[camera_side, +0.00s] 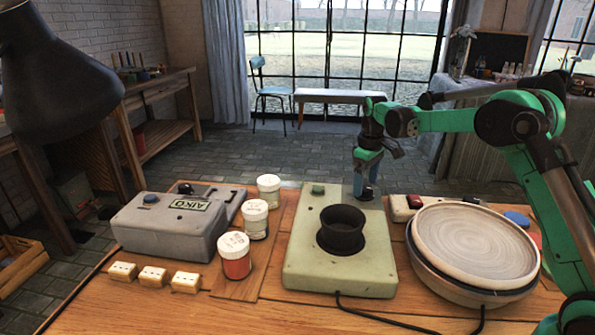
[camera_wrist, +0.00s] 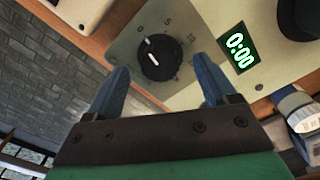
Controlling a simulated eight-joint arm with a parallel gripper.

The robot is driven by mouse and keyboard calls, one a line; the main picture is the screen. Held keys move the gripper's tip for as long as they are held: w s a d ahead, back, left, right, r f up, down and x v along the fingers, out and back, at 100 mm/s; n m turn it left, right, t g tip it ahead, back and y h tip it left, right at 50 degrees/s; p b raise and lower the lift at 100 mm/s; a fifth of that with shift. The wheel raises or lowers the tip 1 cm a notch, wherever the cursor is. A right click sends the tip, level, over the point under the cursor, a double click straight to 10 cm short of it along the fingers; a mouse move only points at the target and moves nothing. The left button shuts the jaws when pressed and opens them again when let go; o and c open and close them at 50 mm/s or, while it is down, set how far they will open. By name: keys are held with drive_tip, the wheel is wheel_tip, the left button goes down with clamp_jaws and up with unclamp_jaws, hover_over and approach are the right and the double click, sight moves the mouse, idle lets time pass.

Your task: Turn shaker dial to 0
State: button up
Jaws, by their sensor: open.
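The shaker is a pale green box (camera_side: 300,265) in the middle of the table, with a black round cup holder (camera_side: 342,240) on top. In the wrist view its black dial (camera_wrist: 160,58) sits on a grey panel with the numbers 5 and 10 to its upper right. White marks show at the dial's upper left and on its face; I cannot tell the exact setting. A green display (camera_wrist: 239,48) beside it reads 0:00. My gripper (camera_side: 366,190) is at the far end of the shaker. In the wrist view its blue fingers (camera_wrist: 161,66) are open, either side of the dial, apparently apart from it.
A round plate (camera_side: 475,240) on a turntable stands right of the shaker. Jars with white lids (camera_side: 254,212), a grey AIKO box (camera_side: 175,225) and small cream blocks (camera_side: 153,276) stand to the left. A black cable (camera_side: 400,322) runs along the front.

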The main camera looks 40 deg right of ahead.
sight(365, 187)
drive_tip(key=shift+r, duration=2.2)
drive_tip(key=s+a+r+t, duration=0.1)
drive_tip(key=s+a, duration=0.2)
drive_tip(key=a, duration=0.1)
drive_tip(key=s+a+r+m+t, duration=0.1)
drive_tip(key=s+a+r+t, duration=0.1)
drive_tip(key=s+a, duration=0.2)
drive_tip(key=s+a+r+t, duration=0.2)
drive_tip(key=s+a, duration=0.1)
drive_tip(key=a, duration=0.1)
drive_tip(key=shift+s+a+r+m+h, duration=0.15)
drive_tip(key=shift+a+r+m+h, duration=0.1)
drive_tip(key=shift+a+m+h, duration=0.1)
drive_tip(key=s+a+f+t, duration=0.2)
drive_tip(key=s+a+f, duration=0.1)
drive_tip(key=s, duration=0.2)
drive_tip(key=shift+s+a+f+m, duration=0.15)
drive_tip(key=shift+a+f+m, duration=0.05)
drive_tip(key=shift+m, duration=0.15)
